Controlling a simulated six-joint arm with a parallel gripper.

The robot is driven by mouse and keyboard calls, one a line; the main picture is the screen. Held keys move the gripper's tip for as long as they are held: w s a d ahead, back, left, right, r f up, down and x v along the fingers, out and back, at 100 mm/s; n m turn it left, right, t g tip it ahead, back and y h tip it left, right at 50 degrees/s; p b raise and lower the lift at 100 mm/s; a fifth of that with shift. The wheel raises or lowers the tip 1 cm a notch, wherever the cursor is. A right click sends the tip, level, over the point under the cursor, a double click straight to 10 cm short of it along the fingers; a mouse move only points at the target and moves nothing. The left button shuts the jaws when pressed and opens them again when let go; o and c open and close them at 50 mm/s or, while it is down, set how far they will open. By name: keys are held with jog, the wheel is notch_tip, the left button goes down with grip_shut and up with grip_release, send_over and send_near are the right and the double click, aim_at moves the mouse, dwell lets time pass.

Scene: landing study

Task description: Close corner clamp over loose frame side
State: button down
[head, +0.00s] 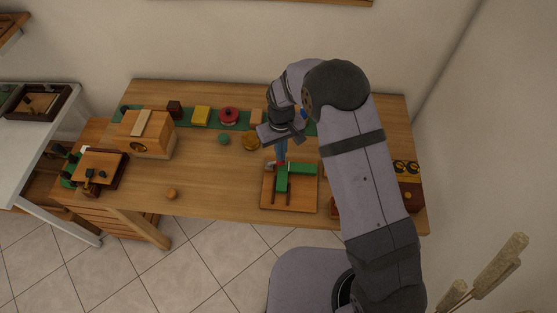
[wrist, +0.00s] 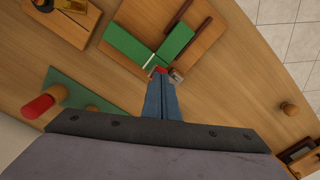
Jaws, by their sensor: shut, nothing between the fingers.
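The corner clamp appears as two green blocks (head: 283,180) meeting at an angle on a square wooden board (head: 267,203); the blocks also show in the wrist view (wrist: 132,46). A small red part (wrist: 157,69) and a grey metal piece (wrist: 177,76) sit by their near corner. Dark brown frame strips (wrist: 198,44) lie on the board beside one block; I cannot tell which is loose. My gripper (head: 281,161), with blue fingers also in the wrist view (wrist: 162,76), is shut and empty. Its tips are at the red part; contact is unclear.
A wooden box (head: 147,135) stands at left.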

jog(key=shift+f+b, duration=0.6)
jog(key=shift+f, duration=0.2)
dwell(0.6)
jog(key=shift+r, duration=0.15)
jog(key=shift+r+p, duration=2.55)
jog(key=shift+r, duration=0.85)
jog(key=s+d+m+g+h, duration=0.15)
jog(key=s+d, duration=0.25)
jog(key=s, duration=0.5)
jog(key=s+d+g, duration=0.2)
jog(key=s+d, duration=0.3)
jog(key=s, duration=0.3)
jog(key=s+d+r+m+b, duration=0.1)
jog(key=s+d+r+m, duration=0.1)
jog(key=s+d+r, duration=0.45)
jog(key=w+d+r+m+t+y+b, duration=0.1)
jog(key=w+d+r+m+t, duration=0.1)
jog(key=d+r+t, duration=0.1)
jog(key=shift+w+d+r, duration=0.4)
jog(key=shift+r, duration=0.4)
